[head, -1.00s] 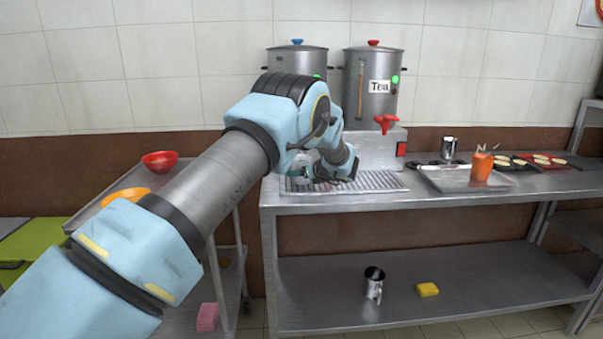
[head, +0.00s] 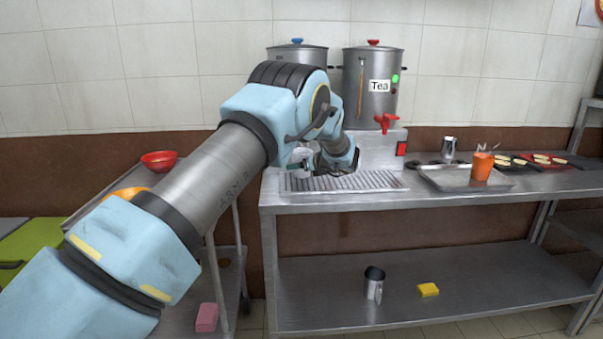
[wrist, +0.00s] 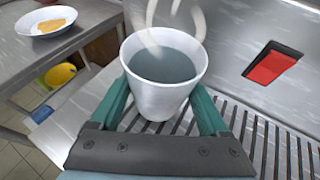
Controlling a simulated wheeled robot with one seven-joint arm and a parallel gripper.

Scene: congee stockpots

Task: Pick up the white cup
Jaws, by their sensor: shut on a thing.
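The white cup (wrist: 160,102) is upright between the green fingers of my gripper (wrist: 164,112) in the wrist view. It holds a greyish liquid, and pale wisps like steam rise over it. My gripper is shut on the cup's sides. In the head view the cup (head: 301,161) shows as a small pale shape at the end of my arm, over the left part of the drip grate (head: 345,182). My arm hides part of that area. The cup's base is hidden, so its exact height over the grate is unclear.
Behind stand two steel urns, one labelled Tea (head: 372,85) with a red tap (head: 386,123). A tray (head: 450,178) and an orange cup (head: 482,166) are to the right. A cart with a red bowl (head: 160,161) stands left. A steel mug (head: 374,284) is on the lower shelf.

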